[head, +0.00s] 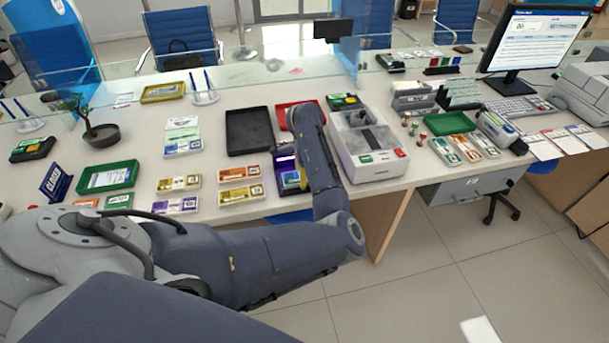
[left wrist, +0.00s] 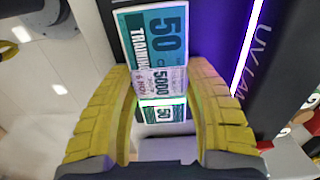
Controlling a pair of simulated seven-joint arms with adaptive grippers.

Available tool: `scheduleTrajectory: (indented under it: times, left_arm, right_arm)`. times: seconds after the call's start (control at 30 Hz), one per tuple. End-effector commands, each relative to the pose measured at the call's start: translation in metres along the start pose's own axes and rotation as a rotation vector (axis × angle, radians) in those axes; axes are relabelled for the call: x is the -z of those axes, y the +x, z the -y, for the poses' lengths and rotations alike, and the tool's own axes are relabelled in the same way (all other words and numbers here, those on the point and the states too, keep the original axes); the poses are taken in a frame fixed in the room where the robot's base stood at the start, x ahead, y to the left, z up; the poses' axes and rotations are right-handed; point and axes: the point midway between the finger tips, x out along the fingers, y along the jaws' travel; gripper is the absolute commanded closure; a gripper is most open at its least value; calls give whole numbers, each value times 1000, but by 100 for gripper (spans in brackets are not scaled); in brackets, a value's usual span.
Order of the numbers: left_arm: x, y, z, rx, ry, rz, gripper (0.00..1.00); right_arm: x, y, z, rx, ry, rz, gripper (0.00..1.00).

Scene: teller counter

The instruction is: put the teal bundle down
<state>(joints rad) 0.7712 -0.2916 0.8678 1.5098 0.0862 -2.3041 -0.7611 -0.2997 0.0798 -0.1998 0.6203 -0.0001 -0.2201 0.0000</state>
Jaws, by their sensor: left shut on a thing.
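The teal bundle (left wrist: 153,38) shows in the left wrist view, with a large 50, a pale band and the word TRAINING. My left gripper (left wrist: 160,75) has its two yellow fingers shut on its sides. Beyond the band a lit teal strip with another 50 shows between the fingers. In the head view the left gripper (head: 302,179) is at the dark UV lamp unit (head: 284,161), mostly hidden by my arm. Whether the bundle touches a surface below cannot be told. My right gripper is not in view.
The UV lamp (left wrist: 256,65) glows purple close beside the bundle. A grey counting machine (head: 367,148) stands right of my arm. Orange and yellow bundles (head: 240,183) lie to the left. A black tray (head: 248,131) and a red tray (head: 281,116) are behind.

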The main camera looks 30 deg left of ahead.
Motion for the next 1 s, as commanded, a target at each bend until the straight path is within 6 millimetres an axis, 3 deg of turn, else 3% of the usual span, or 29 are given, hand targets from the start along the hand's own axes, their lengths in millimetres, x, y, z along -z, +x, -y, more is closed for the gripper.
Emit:
scheduleTrajectory:
  times: [0.03, 0.2, 0.57, 1.0]
  left_arm:
    - [0, 1, 0, 0, 0, 0, 45]
    - [0, 0, 0, 0, 0, 0, 27]
    - [0, -6, 0, 1, 0, -1, 27]
    - [1, -78, 1, 2, -1, -3, 27]
  right_arm:
    - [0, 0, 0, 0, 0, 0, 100]
    - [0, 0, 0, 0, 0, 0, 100]
    - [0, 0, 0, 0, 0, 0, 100]
    - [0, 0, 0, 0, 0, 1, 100]
